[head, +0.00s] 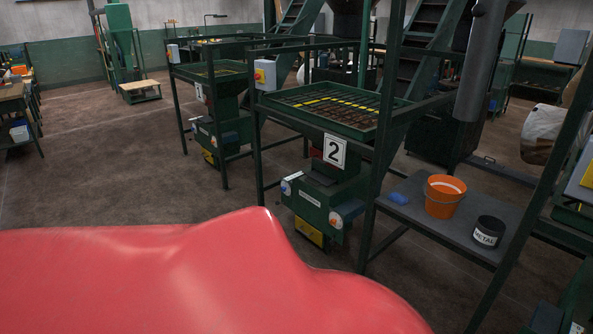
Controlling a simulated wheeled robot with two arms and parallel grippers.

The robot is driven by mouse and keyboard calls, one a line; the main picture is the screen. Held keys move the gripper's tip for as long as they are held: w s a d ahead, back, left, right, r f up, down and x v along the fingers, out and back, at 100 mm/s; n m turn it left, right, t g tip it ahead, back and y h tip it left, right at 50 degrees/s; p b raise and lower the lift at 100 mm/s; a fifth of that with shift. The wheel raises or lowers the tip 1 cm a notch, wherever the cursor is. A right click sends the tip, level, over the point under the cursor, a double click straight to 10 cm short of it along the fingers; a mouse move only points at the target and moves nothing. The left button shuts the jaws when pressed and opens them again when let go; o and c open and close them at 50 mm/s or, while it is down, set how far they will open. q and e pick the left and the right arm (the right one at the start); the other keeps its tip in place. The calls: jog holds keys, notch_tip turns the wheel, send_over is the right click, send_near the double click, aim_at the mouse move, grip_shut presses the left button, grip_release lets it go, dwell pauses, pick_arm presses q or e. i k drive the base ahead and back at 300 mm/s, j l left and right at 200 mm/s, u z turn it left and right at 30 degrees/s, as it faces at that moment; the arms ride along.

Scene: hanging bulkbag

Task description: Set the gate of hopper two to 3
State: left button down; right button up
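Hopper two (320,172) stands right of centre in the head view, a green metal machine marked with a white "2" plate (334,150). A slatted grate with a yellow bar (335,104) tops it. Below, its green housing (310,204) carries a round white-and-blue dial (286,188) at the left and an orange-and-white dial (336,219) at the right. A yellow part (309,232) shows under the housing. The gate setting is too small to read. Neither of my grippers is in view.
A large smooth red surface (180,275) fills the lower left foreground and hides the floor there. Green frame posts surround hopper two. A shelf (440,225) at its right holds an orange bucket (444,196) and a black "METAL" tub (487,231). Open floor (110,175) lies left.

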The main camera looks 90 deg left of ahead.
aim_at(324, 179)
jog(key=u, duration=2.65)
jog(key=i+j, duration=0.1)
jog(key=i, duration=0.45)
jog(key=i+j, duration=0.1)
jog(key=i, duration=0.4)
jog(key=i+j+z, duration=0.1)
jog(key=i, duration=0.45)
jog(key=i+j, duration=0.15)
jog(key=i, duration=0.4)
jog(key=i+j+z, duration=0.1)
jog(key=i, duration=0.4)
jog(key=i+j, duration=0.2)
jog(key=i, duration=0.35)
